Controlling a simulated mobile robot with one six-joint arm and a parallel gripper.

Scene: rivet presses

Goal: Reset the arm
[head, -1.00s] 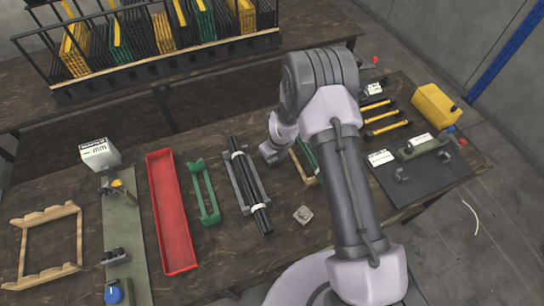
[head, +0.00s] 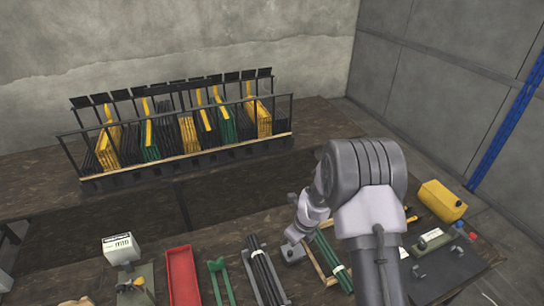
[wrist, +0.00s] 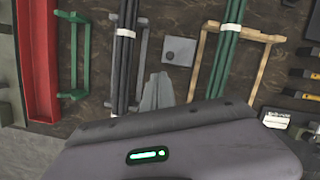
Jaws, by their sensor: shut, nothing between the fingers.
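My gripper (wrist: 157,90) is shut and empty in the wrist view, its grey fingers close together above the table. In the head view my arm reaches over the bench, with its folded wrist end (head: 293,250) between the black rod bundle (head: 264,274) and the green rods (head: 330,258). The fingertips cannot be made out there. In the wrist view the fingers are seen between the black rods (wrist: 123,50) and the green rods (wrist: 222,50), below a small grey plate (wrist: 179,52).
A long red tray (head: 183,277) and a green holder (head: 220,282) lie to the left. A wooden frame (wrist: 262,65) surrounds the green rods. A yellow container (head: 441,201) stands at the right. A black rack (head: 190,155) of yellow, green and black parts stands behind, with clear bench before it.

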